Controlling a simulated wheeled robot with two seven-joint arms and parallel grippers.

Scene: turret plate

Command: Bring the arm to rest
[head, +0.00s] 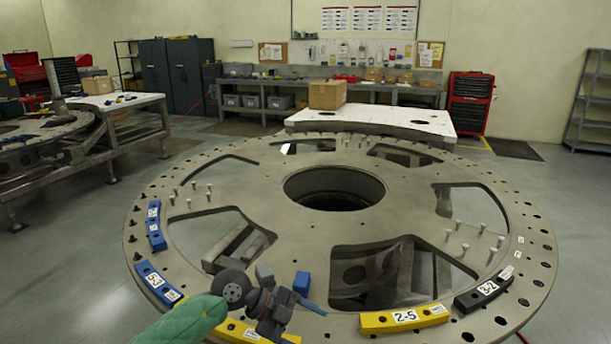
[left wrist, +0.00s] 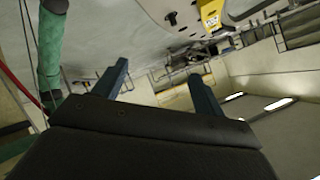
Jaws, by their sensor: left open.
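My left arm, in a green sleeve, comes in at the bottom of the head view. Its left gripper (head: 308,294) is over the near rim of the round metal turret plate (head: 300,218). In the left wrist view the two blue fingers of the left gripper (left wrist: 157,71) stand wide apart with nothing between them. That view is strongly tilted and shows the plate (left wrist: 165,8) along its top. My right gripper is in neither view.
Labelled curved blocks lie on the plate's rim: two blue (head: 156,226) (head: 158,282), yellow (head: 404,318), black (head: 483,294), and another yellow (head: 240,331) partly behind my arm. Upright pins (head: 480,228) stand on the plate. A cardboard box (head: 327,95) sits on a white table behind.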

